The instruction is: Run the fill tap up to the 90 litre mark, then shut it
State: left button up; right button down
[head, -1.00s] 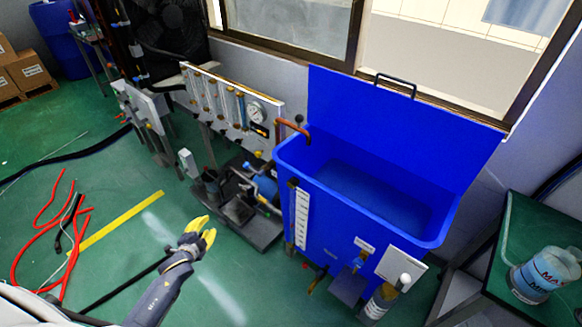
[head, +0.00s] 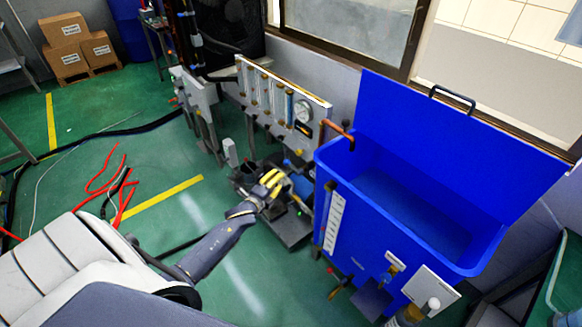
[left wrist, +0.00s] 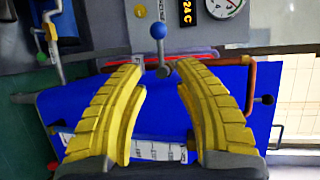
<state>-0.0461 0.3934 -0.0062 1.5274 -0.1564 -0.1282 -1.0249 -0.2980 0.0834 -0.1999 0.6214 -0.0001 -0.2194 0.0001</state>
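The blue tank (head: 415,230) stands with its lid up; its inside looks blue and I cannot tell a water level. A white scale strip (head: 334,224) runs down its front left, its marks too small to read. A copper spout (head: 338,131) bends over the tank's rim. In the left wrist view a lever with a blue ball knob (left wrist: 158,32) stands in front of the panel, perhaps the fill tap. My left gripper (head: 270,182) is open and empty; its yellow fingers (left wrist: 163,80) spread apart with the lever just beyond the tips. My right gripper is out of view.
A panel (head: 285,98) with flow tubes and a round gauge (head: 303,111) stands left of the tank. More valves and a white plate (head: 432,288) are low on the tank's front. Red hoses (head: 118,190) lie on the green floor at left, which is otherwise mostly clear.

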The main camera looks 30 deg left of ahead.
aim_at(291, 166)
pick_arm(q)
jog(key=w, duration=0.3)
jog(key=w+f, duration=0.1)
jog(key=w, duration=0.3)
jog(key=w+f, duration=0.1)
jog(key=w, duration=0.3)
jog(key=shift+w+a, duration=0.2)
jog(key=shift+a, duration=0.15)
jog(key=shift+c, duration=0.3)
grip_shut()
